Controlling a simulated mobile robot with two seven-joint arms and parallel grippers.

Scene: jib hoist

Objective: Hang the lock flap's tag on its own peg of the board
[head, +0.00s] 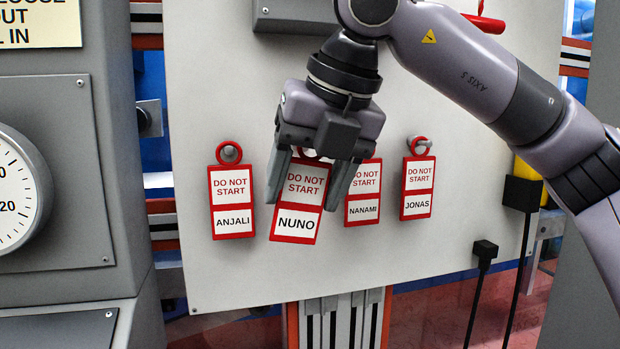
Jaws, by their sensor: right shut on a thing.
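The white board (400,260) carries a row of red-edged DO NOT START tags. My right gripper (304,197) reaches down in front of the board and is shut on the NUNO tag (297,224), with a finger at either side of it. The NUNO tag hangs slightly tilted. Its ring is mostly hidden by the gripper, so I cannot tell whether it is around a peg. The ANJALI tag (232,201) hangs by its ring from a peg at left. The JONAS tag (417,188) hangs from a peg at right. The NANAMI tag (363,193) is partly covered by my gripper.
A grey cabinet with a round dial (15,190) stands close at the left. A grey box (290,15) is fixed high on the board, and a red handle (484,22) shows at the top right. Black plugs with cables (484,250) hang at the lower right. The lower board is clear.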

